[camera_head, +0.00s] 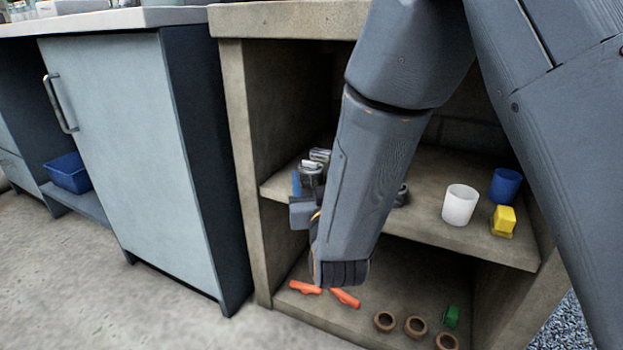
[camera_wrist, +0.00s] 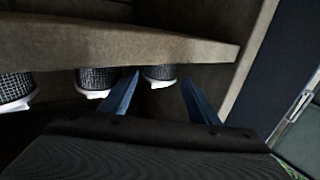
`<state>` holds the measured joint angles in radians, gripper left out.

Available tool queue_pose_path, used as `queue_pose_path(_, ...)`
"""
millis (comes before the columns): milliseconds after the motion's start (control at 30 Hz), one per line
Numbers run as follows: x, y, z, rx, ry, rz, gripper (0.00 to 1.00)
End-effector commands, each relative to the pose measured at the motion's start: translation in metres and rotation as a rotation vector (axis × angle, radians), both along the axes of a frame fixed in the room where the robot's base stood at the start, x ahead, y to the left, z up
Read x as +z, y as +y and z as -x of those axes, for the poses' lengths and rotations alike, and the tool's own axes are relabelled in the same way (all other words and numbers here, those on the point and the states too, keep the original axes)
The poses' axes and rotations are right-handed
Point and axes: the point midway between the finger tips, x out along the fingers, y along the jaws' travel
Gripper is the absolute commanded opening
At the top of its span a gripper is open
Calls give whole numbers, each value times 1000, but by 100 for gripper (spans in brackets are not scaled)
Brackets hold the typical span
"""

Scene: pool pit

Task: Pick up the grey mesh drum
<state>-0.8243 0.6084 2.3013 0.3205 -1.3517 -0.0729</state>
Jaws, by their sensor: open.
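Three similar dark grey mesh drums with pale rims line the shelf edge in the wrist view, which appears upside down. One drum (camera_wrist: 160,72) lies between the two blue fingertips of my open gripper (camera_wrist: 161,78). The other drums (camera_wrist: 96,79) and (camera_wrist: 14,90) are to its left in that picture. Whether the fingers reach alongside the drum or stop short of it, I cannot tell. In the head view a grey drum-like thing with a shiny top (camera_head: 312,174) stands on the upper shelf beside a blue finger (camera_head: 296,184). My arm hides most of the gripper there.
A white cup (camera_head: 460,205), a blue cup (camera_head: 505,186) and a yellow block (camera_head: 503,221) stand right on the upper shelf (camera_head: 480,246). Orange pieces (camera_head: 345,298), brown rings (camera_head: 415,327) and a green item (camera_head: 451,317) lie below. A cabinet door (camera_head: 130,150) stands left.

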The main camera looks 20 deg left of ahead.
Motion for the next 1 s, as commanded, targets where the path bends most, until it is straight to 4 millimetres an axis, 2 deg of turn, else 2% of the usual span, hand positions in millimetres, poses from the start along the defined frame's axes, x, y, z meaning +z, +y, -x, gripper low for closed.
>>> queue_pose_path(200,-2,12,-24,-1,0,-1,55)
queue_pose_path(500,0,15,-27,0,1,0,55)
queue_pose_path(700,0,15,-27,0,1,0,23)
queue_pose_path(1000,5,15,-26,0,0,-1,23)
